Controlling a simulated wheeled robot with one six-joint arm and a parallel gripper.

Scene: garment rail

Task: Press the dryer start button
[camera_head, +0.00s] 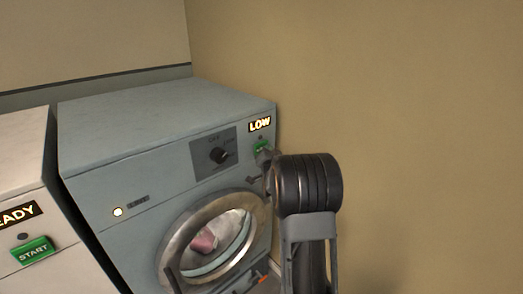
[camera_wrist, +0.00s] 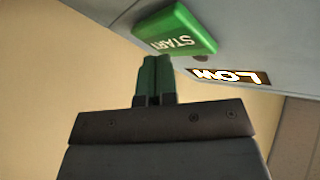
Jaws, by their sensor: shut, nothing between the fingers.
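The blue-grey front-loading machine (camera_head: 150,130), which I take to be the dryer, has a lit LOW display (camera_head: 260,124). Below it is a small green start button (camera_head: 261,146), partly hidden by my arm. In the wrist view the green START button (camera_wrist: 180,32) is large and upside down, beside the LOW display (camera_wrist: 228,76). My gripper (camera_wrist: 156,62) is shut and empty, its green fingertips right by the button's edge. I cannot tell whether they touch it. In the head view my gripper is mostly hidden behind my wrist.
The machine has a dark knob (camera_head: 219,155), a lit round lamp (camera_head: 117,212) and a round door (camera_head: 180,245) with something pink behind the glass. A white machine (camera_head: 20,150) with its own green START button (camera_head: 33,251) stands at left. A bare wall (camera_head: 400,100) is at right.

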